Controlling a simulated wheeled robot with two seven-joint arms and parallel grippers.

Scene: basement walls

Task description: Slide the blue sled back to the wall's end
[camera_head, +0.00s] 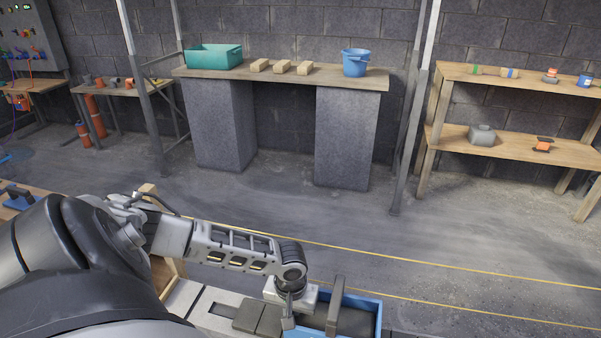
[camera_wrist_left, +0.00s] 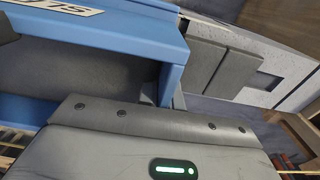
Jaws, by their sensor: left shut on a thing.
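In the left wrist view the sled (camera_wrist_left: 110,32) fills the upper left, with a white label cut off by the edge. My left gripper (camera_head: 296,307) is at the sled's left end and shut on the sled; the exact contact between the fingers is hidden. Dark grey plates (camera_head: 258,319) lie on the wall top just left of the gripper. My right gripper is not in view.
A bench with a teal bin (camera_head: 214,56), wooden blocks (camera_head: 282,67) and a blue bucket (camera_head: 356,62) stands at the back. A wooden shelf (camera_head: 520,147) is at the right. The floor between is open, with yellow lines.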

